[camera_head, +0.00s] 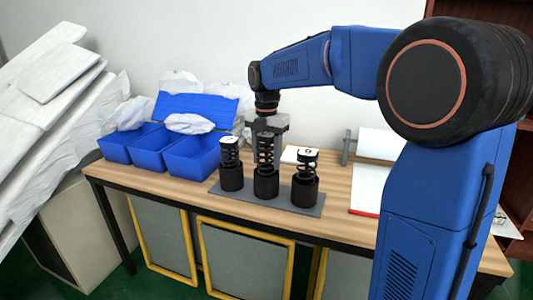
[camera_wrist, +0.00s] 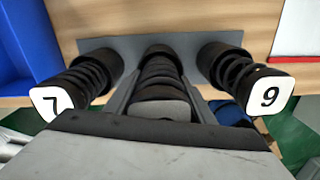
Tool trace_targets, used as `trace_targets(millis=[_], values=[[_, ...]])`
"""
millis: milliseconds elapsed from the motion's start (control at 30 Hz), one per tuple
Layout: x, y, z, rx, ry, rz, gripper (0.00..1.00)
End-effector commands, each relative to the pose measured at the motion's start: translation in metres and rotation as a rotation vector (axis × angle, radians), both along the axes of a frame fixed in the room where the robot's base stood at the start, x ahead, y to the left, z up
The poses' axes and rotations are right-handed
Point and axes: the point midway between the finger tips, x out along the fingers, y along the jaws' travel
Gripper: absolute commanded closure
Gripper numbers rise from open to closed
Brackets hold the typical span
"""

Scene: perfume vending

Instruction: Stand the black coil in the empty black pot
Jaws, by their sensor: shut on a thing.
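My gripper (camera_head: 267,128) points straight down over the middle black pot (camera_head: 266,185) and is shut on a black coil (camera_head: 265,155). The coil is upright and in line with the pot, its lower end at the pot's mouth. I cannot tell whether it rests on the pot's bottom. In the wrist view the held coil (camera_wrist: 160,72) lies between the two fingers of my gripper (camera_wrist: 160,88), and its pot is mostly hidden behind it.
A coil labelled 7 (camera_wrist: 50,103) stands in the left pot (camera_head: 231,178). A coil labelled 9 (camera_wrist: 270,95) stands in the right pot (camera_head: 305,191). All pots stand on a grey plate (camera_head: 285,208). Blue bins (camera_head: 190,158) are left; a white red-edged item (camera_head: 368,188) is right.

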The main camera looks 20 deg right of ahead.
Motion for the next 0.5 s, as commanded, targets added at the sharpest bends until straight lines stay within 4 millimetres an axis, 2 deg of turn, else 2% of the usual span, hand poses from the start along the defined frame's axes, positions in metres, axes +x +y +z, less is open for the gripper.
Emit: trace_targets(millis=[467, 500], values=[[0.0001, 0.0000, -0.0046, 0.000, -0.001, 0.000, 0.77], [0.0001, 0.0000, -0.0046, 0.000, -0.001, 0.000, 0.44]])
